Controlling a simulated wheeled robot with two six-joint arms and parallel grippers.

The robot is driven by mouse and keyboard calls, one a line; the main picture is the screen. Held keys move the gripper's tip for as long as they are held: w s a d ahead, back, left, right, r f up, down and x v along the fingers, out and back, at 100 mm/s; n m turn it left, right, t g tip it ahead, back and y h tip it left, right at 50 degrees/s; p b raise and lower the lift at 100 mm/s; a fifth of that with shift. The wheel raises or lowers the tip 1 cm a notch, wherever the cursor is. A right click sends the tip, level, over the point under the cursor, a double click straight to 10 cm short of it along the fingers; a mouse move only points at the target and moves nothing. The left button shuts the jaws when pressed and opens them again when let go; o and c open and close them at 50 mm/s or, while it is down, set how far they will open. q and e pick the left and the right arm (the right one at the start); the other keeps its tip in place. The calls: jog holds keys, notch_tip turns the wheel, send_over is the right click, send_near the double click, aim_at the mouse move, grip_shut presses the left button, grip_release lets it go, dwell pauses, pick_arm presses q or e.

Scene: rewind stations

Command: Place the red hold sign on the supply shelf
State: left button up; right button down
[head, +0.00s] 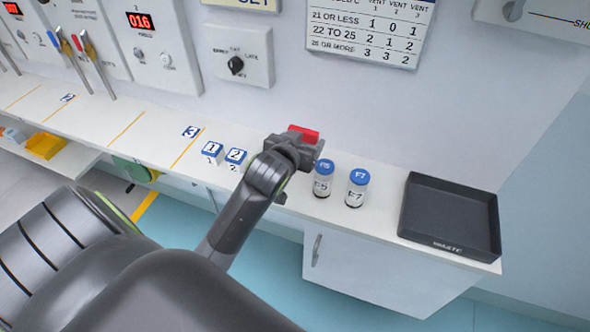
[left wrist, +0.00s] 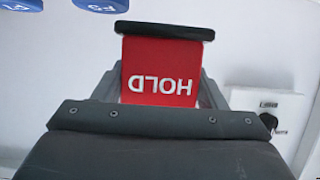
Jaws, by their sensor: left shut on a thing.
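The red hold sign (head: 305,133) shows as a small red piece at my left gripper (head: 297,150) in the head view, over the white shelf (head: 385,226). In the left wrist view the sign (left wrist: 161,75) is a red plate reading HOLD upside down, with a black bar along its upper edge in the picture. The left gripper (left wrist: 160,98) is shut on it. Whether the sign touches the shelf cannot be told. My right gripper is not in view.
Two blue-capped vials (head: 323,178) (head: 357,188) stand just right of the gripper. Two blue-topped numbered blocks (head: 212,152) (head: 235,159) sit to its left. A black tray (head: 450,214) is at the right end. A dial box (head: 237,54) is on the wall.

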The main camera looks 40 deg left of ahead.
pick_arm(q)
jog(key=a+f, duration=0.3)
jog(key=shift+s+a, duration=0.2)
jog(key=shift+s, duration=0.05)
notch_tip(320, 180, down, 5)
jog(key=shift+d+r, duration=0.1)
jog(key=shift+r, duration=0.1)
jog(key=shift+f, duration=2.35)
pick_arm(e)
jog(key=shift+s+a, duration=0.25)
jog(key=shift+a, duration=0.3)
pick_arm(q)
jog(key=o, duration=1)
jog(key=shift+f, duration=0.15)
jog(key=shift+o, duration=0.2)
